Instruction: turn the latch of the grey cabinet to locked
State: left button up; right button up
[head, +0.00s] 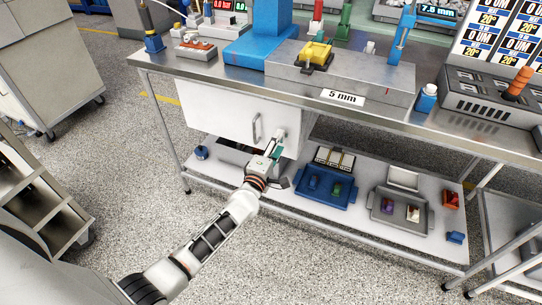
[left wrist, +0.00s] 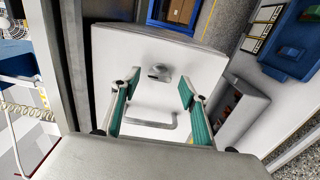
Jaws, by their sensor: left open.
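The grey cabinet (head: 215,110) hangs under the workbench, with its pale door facing me and a bar handle (head: 256,128) on it. In the left wrist view the door (left wrist: 125,60) fills the middle, and the handle (left wrist: 148,123) crosses its lower part. A small rounded metal latch (left wrist: 162,72) sticks out of the door above the handle there. I cannot tell its locked or unlocked position. My left gripper (head: 275,144) is at the door's right side, and its green-padded fingers (left wrist: 160,85) are open either side of the latch, with no clear contact. My right gripper is not in view.
The bench top (head: 205,68) above carries a grey block (head: 350,82) and several devices. On the lower shelf (head: 365,222) are a blue tray (head: 338,196) and a grey tray (head: 382,212), right of my left gripper. The floor in front is clear.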

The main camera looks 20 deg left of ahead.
pick_arm(q)
jog(key=s, duration=1.1)
jog(key=shift+a, duration=0.15)
jog(key=s+d+f+m+g+p, duration=0.1)
jog(key=s+m+g+p, duration=0.1)
jog(key=s+m, duration=0.5)
jog(key=s+d+f+m+g+h+p, duration=0.1)
jog(key=s+f+m+g+p, duration=0.1)
jog(key=s+m, duration=0.5)
jog(key=s+d+f+m+g+h+p, duration=0.1)
jog(key=s+m+g+p, duration=0.2)
jog(key=s, duration=1.3)
jog(key=m+p, duration=0.3)
jog(key=m, duration=0.2)
jog(key=shift+s+f, duration=0.25)
jog(key=shift+f, duration=0.05)
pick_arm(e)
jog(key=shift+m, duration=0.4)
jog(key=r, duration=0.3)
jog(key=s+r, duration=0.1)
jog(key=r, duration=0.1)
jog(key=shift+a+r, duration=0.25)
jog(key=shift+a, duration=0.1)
